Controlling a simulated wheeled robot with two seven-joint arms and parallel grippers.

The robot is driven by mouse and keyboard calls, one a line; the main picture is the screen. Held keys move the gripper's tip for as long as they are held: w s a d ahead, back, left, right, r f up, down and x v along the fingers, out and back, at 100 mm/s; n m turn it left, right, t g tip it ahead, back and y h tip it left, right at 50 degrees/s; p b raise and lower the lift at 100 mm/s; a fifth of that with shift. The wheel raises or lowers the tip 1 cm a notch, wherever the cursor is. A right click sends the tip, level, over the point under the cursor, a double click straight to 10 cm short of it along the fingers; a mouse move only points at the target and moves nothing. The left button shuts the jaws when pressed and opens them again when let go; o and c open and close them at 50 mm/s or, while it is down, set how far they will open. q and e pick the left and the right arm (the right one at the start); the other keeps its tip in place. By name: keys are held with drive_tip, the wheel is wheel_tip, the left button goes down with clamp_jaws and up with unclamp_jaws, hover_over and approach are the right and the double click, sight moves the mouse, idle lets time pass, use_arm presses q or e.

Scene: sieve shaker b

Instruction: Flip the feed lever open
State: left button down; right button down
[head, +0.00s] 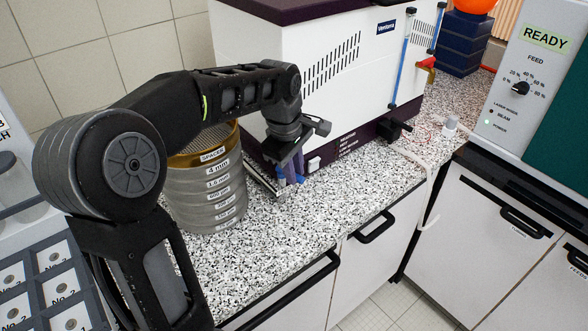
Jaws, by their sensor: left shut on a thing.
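My left gripper (291,168) reaches over the stack of sieves from the left and points down at the worktop, close to the front of the white machine (340,75). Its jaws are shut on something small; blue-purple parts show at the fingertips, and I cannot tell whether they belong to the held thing. I cannot make out a feed lever for certain. A red handle (428,63) on a yellow fitting sits at the machine's right end, well apart from the gripper. A panel (535,60) at the right reads READY and has a FEED dial (520,88). My right gripper is out of view.
The sieve stack (210,190) stands under my left forearm. A narrow metal strip (262,181) lies beside the gripper.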

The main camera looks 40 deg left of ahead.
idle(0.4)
use_arm(q)
drive_tip(key=m, duration=0.1)
drive_tip(key=s+m, duration=0.1)
drive_tip(key=m, duration=0.1)
drive_tip(key=shift+a+h, duration=0.15)
drive_tip(key=shift+h, duration=0.15)
drive_tip(key=c, duration=1.4)
unclamp_jaws()
drive_tip(key=shift+o, duration=0.2)
wheel_tip(320, 180, up, 8)
drive_tip(key=s, duration=0.1)
drive_tip(key=shift+s+a+f+b, duration=0.15)
drive_tip(key=shift+s+a+b, duration=0.1)
drive_tip(key=shift+b, duration=0.15)
